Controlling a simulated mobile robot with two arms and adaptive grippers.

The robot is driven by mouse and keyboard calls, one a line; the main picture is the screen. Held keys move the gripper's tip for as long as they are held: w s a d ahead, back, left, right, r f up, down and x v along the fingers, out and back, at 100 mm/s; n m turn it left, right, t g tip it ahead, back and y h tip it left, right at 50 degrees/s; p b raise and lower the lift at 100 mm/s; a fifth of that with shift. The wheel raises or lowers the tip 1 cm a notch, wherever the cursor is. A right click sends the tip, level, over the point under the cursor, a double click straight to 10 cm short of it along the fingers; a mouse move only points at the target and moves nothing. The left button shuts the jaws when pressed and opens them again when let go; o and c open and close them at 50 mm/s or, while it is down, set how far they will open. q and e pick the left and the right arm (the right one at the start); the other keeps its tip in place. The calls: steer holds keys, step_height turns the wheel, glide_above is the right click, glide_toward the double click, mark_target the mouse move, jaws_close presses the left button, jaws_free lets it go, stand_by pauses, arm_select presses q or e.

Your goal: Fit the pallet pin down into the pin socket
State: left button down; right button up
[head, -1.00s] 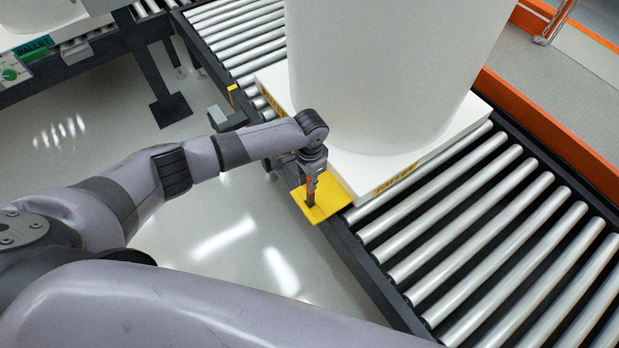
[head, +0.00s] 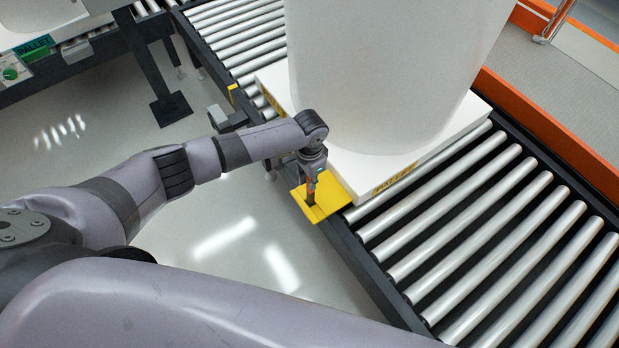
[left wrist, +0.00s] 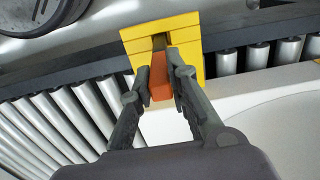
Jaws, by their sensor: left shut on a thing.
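My left gripper (head: 311,186) is shut on the pallet pin, which has an orange grip (left wrist: 159,78) and a dark metal end. In the left wrist view the orange grip sits between the two fingers. The yellow pin socket (head: 332,202) is fixed at the near edge of the roller conveyor, beside the pallet. The pin points down at the yellow socket (left wrist: 191,62), its dark end at the slot in the middle. I cannot tell how deep the end sits. My right gripper is not in view.
A white pallet (head: 357,185) with a large white tank (head: 390,70) stands on the rollers (head: 480,225), close behind the socket. An orange rail (head: 540,120) runs along the far side. Floor in front of the conveyor is clear.

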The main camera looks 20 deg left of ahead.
mark_target(309, 191)
arm_select(q)
steer(key=shift+p, duration=0.3)
steer(key=shift+f+b, duration=0.8)
steer(key=shift+f, duration=0.4)
stand_by(0.3)
steer(key=shift+f+b, duration=1.45)
steer(key=shift+f, duration=0.7)
steer(key=c, duration=1.4)
jaws_free()
steer(key=shift+c, duration=0.2)
steer(key=shift+r, duration=0.1)
step_height(309, 191, up, 12)
steer(key=shift+f, duration=0.1)
